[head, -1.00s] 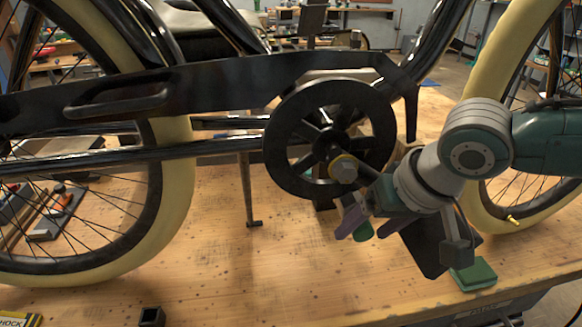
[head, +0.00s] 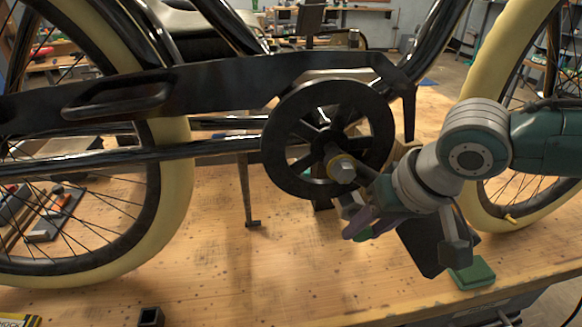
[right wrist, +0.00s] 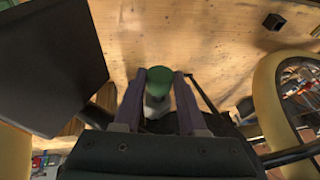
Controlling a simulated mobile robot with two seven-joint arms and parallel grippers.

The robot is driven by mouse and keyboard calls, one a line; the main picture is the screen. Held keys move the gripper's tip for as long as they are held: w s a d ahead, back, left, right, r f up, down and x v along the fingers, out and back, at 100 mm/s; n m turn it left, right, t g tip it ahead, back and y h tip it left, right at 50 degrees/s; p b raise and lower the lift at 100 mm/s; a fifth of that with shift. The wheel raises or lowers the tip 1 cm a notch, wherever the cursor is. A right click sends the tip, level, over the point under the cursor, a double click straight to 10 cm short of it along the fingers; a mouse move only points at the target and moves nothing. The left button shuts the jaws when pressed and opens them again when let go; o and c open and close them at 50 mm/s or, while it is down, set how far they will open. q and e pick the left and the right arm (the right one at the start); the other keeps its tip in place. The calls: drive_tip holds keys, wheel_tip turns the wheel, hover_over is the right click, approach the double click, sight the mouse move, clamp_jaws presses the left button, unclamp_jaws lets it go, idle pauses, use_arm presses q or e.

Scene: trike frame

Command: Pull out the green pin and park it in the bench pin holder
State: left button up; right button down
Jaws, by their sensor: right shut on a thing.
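The green pin (right wrist: 158,74) shows in the right wrist view as a round green end with a greyish part below it. It sits between the two purple fingers of my right gripper (right wrist: 158,84), which is shut on it. My left gripper is out of view.
The black chainring (head: 280,165) and crank bolt (head: 342,168) are close to my right gripper. A thin stand leg (head: 247,190) and the rear wheel (head: 172,190) lie to the left. A green block (head: 472,275) sits at the bench's right front. The front middle of the bench is clear.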

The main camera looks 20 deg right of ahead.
drive_tip(key=s+p, duration=0.1)
drive_tip(key=s+a+p, duration=0.1)
drive_tip(key=s, duration=0.1)
drive_tip(key=s+p, duration=0.2)
drive_tip(key=shift+s+a+f, duration=0.15)
drive_tip(key=shift+f, duration=0.15)
idle(0.5)
